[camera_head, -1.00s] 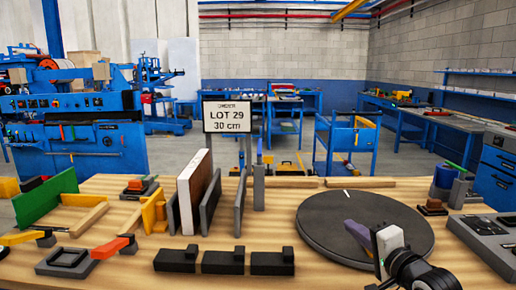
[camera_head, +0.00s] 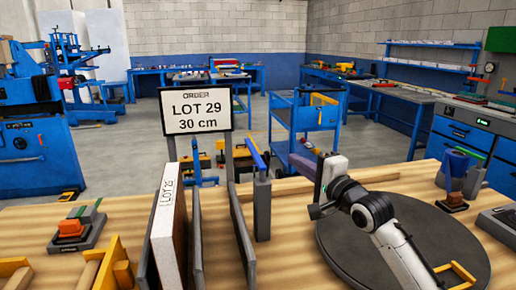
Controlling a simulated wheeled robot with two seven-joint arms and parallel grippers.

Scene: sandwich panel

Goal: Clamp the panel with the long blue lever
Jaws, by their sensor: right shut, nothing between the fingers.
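The panel (camera_head: 170,222), brown with a white edge marked LOT, stands upright between grey plates at the left of centre. A blue lever (camera_head: 256,155) sits on top of a grey post (camera_head: 262,208) to the right of these plates and slants upward. I cannot tell whether the post is joined to the panel's holder. My right gripper (camera_head: 318,208) is shut and empty above the left rim of the dark round plate. It is to the right of the blue lever, apart from it. My left gripper is not in view.
The dark round plate (camera_head: 440,235) fills the right of the wooden table. An order sign (camera_head: 195,110) reads LOT 29, 30 cm. A red-topped block (camera_head: 72,228) and yellow bracket (camera_head: 112,270) are at left. A blue piece (camera_head: 455,170) stands on a base at right.

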